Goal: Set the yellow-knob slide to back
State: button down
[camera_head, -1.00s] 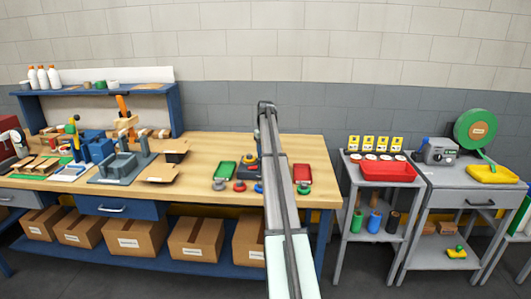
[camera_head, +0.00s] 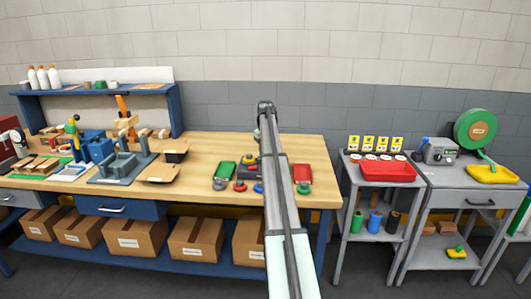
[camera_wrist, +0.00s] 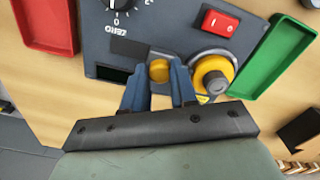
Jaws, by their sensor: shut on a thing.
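The yellow knob (camera_wrist: 159,71) is a small round knob on a dark grey panel (camera_wrist: 185,22) in the wrist view. My gripper (camera_wrist: 160,76) has its two blue fingers on either side of this knob and is shut on it. A dark slot lies just left of the knob, by the left finger. The fingers hide part of the panel around it. In the head view my arm stands in front of the device, and the gripper and knob cannot be made out there.
Right of the knob are a larger grey knob in a yellow ring (camera_wrist: 213,74) and a red switch (camera_wrist: 221,21). A dial (camera_wrist: 125,8) is at the upper left. A red tray (camera_wrist: 46,25) and a green tray (camera_wrist: 276,58) flank the panel on the wooden bench (camera_head: 225,145).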

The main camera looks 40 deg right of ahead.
jog(key=shift+s+d, duration=1.2)
jog(key=shift+d, duration=0.05)
jog(key=c, duration=0.9)
grip_release()
jog(key=shift+r, duration=0.1)
notch_tip(320, 180, up, 14)
jog(key=shift+f, duration=0.2)
